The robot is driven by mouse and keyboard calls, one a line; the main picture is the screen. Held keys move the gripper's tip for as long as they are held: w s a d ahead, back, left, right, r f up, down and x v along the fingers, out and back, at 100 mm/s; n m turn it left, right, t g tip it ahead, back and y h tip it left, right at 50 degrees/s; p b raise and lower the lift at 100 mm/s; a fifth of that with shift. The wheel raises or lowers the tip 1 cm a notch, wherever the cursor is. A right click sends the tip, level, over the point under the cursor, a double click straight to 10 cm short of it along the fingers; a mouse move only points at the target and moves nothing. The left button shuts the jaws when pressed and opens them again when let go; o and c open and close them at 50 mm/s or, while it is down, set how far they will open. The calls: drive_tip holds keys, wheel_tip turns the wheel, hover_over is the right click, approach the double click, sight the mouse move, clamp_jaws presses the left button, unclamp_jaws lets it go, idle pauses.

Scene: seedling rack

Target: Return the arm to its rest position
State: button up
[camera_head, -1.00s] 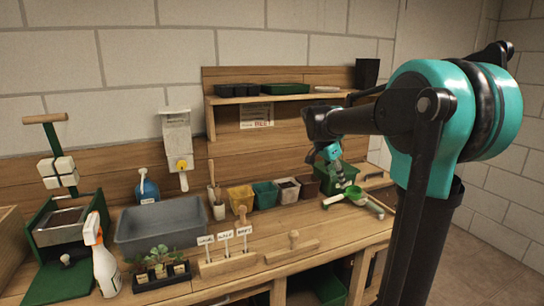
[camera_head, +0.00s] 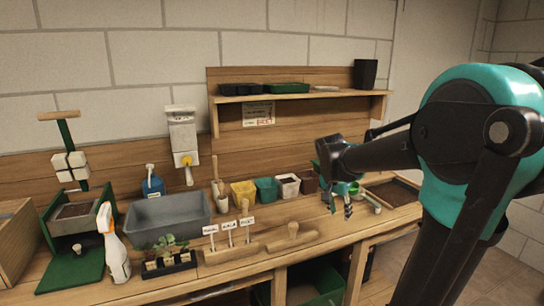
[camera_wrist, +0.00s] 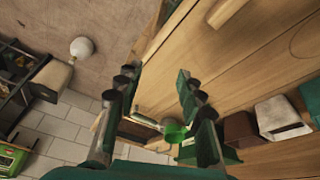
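My gripper (camera_head: 339,207) hangs fingers down over the right part of the bench, in front of the row of pots. In the wrist view its two dark fingers (camera_wrist: 155,82) stand well apart with nothing held between them. My teal and black arm reaches in from the right of the head view, bent at a large teal joint. A green scoop (camera_wrist: 175,132) lies beyond the fingers in the wrist view; my gripper partly hides that area in the head view.
A row of small pots, including a yellow one (camera_head: 243,193) and a white one (camera_head: 288,185), stands behind. A wooden block with a knob (camera_head: 291,239) lies on the front bench. A soil tray (camera_head: 397,191) is right of my gripper. A shelf (camera_head: 300,97) spans the back.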

drive_tip(key=s+a+f+n+t+y, duration=0.1)
drive_tip(key=s+a+f+n+y, duration=0.1)
drive_tip(key=s+f+n, duration=0.7)
drive_tip(key=s+a+f, duration=0.1)
drive_tip(key=s+f, duration=0.5)
drive_tip(key=s, duration=0.3)
drive_tip(key=shift+t+y, duration=0.4)
drive_tip(key=shift+o, duration=0.6)
drive_tip(key=shift+a, duration=0.1)
